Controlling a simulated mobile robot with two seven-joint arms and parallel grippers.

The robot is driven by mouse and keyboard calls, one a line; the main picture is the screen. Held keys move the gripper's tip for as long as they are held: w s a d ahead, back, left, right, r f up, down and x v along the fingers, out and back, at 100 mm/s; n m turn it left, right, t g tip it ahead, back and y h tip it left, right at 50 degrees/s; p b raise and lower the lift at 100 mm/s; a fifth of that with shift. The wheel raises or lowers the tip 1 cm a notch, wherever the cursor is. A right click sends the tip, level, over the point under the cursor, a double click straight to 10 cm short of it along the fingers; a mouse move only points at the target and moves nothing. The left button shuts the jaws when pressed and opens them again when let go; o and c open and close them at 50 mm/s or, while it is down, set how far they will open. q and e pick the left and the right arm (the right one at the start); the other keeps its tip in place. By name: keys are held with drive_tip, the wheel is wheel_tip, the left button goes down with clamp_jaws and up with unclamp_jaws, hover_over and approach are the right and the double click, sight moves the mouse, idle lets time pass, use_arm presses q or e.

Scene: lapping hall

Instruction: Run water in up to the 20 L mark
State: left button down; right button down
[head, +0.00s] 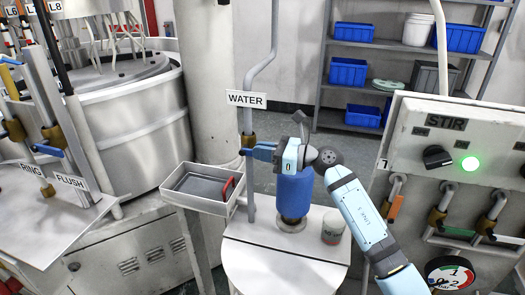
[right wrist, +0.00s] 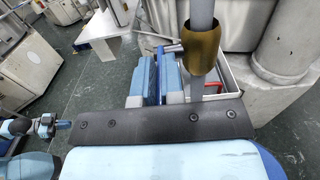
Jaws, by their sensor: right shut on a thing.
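The water valve, a brass body (head: 247,139) on a grey pipe under the WATER sign (head: 247,99), has a blue lever (head: 262,151). My right gripper (head: 266,152) reaches in from the right and is shut on this lever. In the right wrist view, its two blue fingers (right wrist: 158,78) close around the lever, beside the brass valve body (right wrist: 290,48). I see no 20 L mark and no water level. What looks like my left gripper (right wrist: 60,126) shows small at the left edge of the right wrist view; its finger opening is unclear.
A grey tray (head: 200,207) with a red-handled thing is beside the pipe. A cup (head: 333,228) and a blue cylinder (head: 293,195) stand on the white top (head: 270,268). The STIR panel (head: 460,145), with a lit green lamp, is at the right. Shelves are behind.

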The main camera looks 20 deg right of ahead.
drive_tip(key=shift+w+a+r+g+h+p, duration=0.1)
drive_tip(key=shift+r+g+h+p, duration=0.7)
drive_tip(key=shift+p, duration=1.7)
drive_tip(key=shift+h+p, duration=0.5)
drive_tip(key=shift+a, duration=0.1)
drive_tip(key=shift+f, duration=0.1)
drive_tip(key=c, duration=1.2)
unclamp_jaws()
drive_tip(key=shift+c, duration=0.2)
